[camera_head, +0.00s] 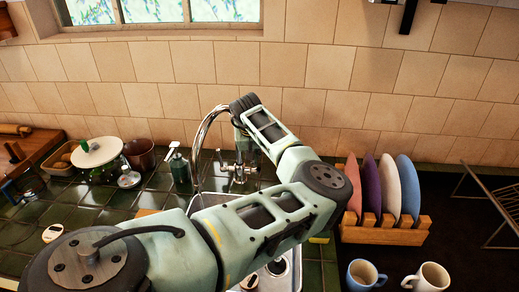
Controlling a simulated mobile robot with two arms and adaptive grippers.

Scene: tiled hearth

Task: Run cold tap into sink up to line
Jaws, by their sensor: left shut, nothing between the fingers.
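A curved chrome tap (205,128) rises from the green tiled counter below the wall. Its lower fittings (240,172) show behind my left arm; I cannot tell the cold handle from the hot. My left gripper (240,140) is shut and empty, close to the tap at the end of my bent arm. Its fingertips are small and hard to make out, so I cannot tell whether they touch the tap. The sink is mostly hidden behind my left arm; a bright metal part (290,272) shows at the bottom. No fill line or water is visible. My right gripper is out of view.
A green soap bottle (180,172) stands left of the tap. A wooden rack (385,235) with several coloured plates stands to the right. A blue mug (362,275) and a cream mug (430,277) stand in front. Bowls and a white lid (97,152) sit at left.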

